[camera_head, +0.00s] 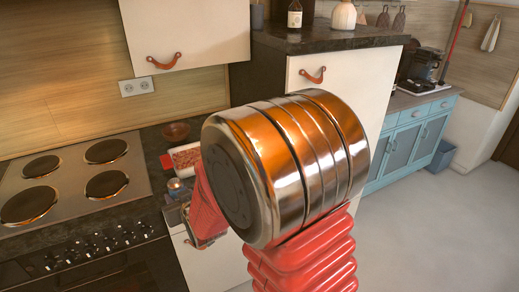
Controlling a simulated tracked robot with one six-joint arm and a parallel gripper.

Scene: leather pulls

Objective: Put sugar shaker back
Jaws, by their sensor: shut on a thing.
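My arm's large metal joint and red ribbed sleeve fill the middle of the view. Most of the grip is hidden, and I cannot tell whether the shaker touches the counter.
A dark counter (152,145) holds a brown bowl (176,131) and a red-and-white patterned item (185,157). The hob (70,180) lies left. A taller cabinet (345,75) with a bottle (294,15) and a pale jar (344,15) on top stands behind. Open floor lies right.

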